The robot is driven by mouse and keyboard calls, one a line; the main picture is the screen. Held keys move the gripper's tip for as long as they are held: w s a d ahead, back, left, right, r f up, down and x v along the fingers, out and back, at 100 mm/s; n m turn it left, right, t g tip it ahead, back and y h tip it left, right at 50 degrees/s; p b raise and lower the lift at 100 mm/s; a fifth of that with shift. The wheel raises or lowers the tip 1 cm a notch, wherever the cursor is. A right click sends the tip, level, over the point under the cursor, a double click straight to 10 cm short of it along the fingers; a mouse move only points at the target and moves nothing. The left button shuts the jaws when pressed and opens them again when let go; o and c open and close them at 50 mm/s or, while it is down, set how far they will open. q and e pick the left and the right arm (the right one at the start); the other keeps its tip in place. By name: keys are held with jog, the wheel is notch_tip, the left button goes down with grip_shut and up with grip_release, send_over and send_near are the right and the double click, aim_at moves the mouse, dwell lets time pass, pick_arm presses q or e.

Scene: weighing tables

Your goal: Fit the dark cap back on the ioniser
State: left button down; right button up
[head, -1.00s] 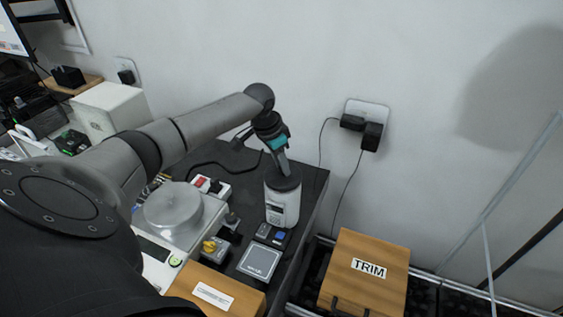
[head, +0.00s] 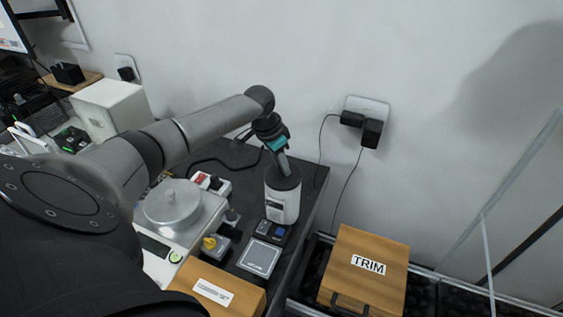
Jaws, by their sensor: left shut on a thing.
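The ioniser (head: 283,207) is a white cylinder with a small dark panel, standing upright near the right edge of the dark table. The dark cap (head: 284,179) is at its top, and I see no clear gap between them. My left gripper (head: 282,165) points down onto the cap from above and is shut on it. The fingertips are small and partly hidden against the dark cap. My right gripper is not in view.
A balance with a round metal lid (head: 172,204) stands left of the ioniser. A grey square plate (head: 259,258) and a yellow-knobbed switch box (head: 214,246) lie in front. A wooden TRIM box (head: 366,268) stands at the right. Cables run behind.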

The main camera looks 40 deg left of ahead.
pick_arm(q)
jog(key=c, duration=0.5)
grip_release()
jog(key=shift+c, duration=0.2)
jog(key=p+v, duration=0.1)
jog(key=v, duration=1.4)
jog(key=shift+r, duration=0.15)
